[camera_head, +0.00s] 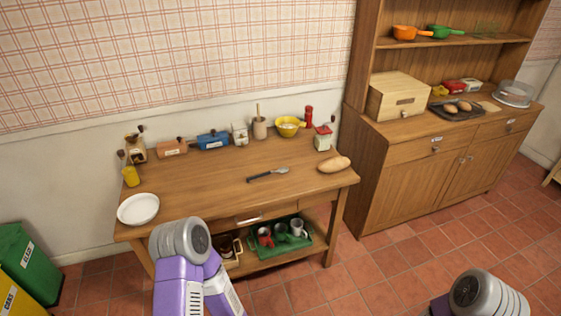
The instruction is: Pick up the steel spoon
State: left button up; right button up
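A long utensil with a dark handle and a grey metal end (268,174) lies flat on the wooden table (205,185), near its middle. It is too small to tell whether it is a spoon or a spatula-like tool. No other clear steel spoon shows. Grey and purple links of my arms show at the bottom centre and bottom right, in front of the table. Neither gripper is in view.
A white plate (138,208) is at the table's left and a bread loaf (334,164) at its right. A wooden cabinet (405,185) stands right; the table's middle is mostly clear.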

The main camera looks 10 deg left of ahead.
aim_at(283, 169)
jog(key=u, duration=0.6)
jog(key=i, duration=1)
jog(key=u, duration=0.9)
